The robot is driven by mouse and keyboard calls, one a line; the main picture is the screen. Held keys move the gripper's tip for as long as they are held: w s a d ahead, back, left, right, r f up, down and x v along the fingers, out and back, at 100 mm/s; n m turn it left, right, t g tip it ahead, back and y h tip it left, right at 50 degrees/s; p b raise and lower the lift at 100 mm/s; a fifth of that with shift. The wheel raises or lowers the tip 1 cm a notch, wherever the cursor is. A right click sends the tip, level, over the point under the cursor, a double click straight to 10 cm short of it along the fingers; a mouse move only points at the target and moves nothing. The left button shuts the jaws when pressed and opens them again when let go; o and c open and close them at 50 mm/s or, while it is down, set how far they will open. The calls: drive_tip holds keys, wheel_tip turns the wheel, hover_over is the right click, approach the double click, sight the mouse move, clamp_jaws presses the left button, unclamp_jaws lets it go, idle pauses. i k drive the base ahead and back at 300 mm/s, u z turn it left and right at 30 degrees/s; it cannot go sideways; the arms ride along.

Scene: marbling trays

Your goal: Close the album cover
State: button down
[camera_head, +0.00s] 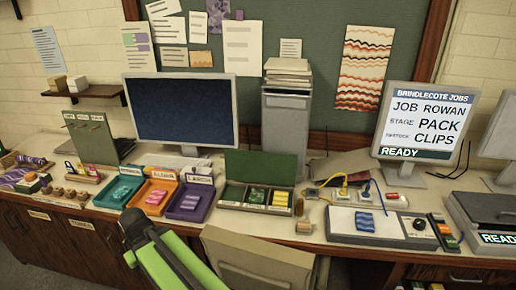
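No album is plainly readable as one. A case with a raised dark green cover (262,166) stands open near the middle of the table. Its low tray (232,205) has compartments holding green and yellow packets. The cover leans up at the back of the tray. My green and black arm rises from the bottom, left of the middle. Its dark end, my gripper (133,222), is in front of the coloured trays, left of the case and apart from it. Its fingers are too small and dark to read, and I see nothing held in it.
Teal (119,191), orange (150,193) and purple (191,200) trays stand left of the case. A monitor (181,108) and a grey cabinet (286,135) stand behind. A chair back (257,262) is in front. Cables and a flat pale board (365,226) lie to the right.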

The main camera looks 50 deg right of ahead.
sight(244, 166)
drive_tip(key=u, duration=0.05)
drive_tip(key=i, duration=0.95)
drive_tip(key=z, duration=0.1)
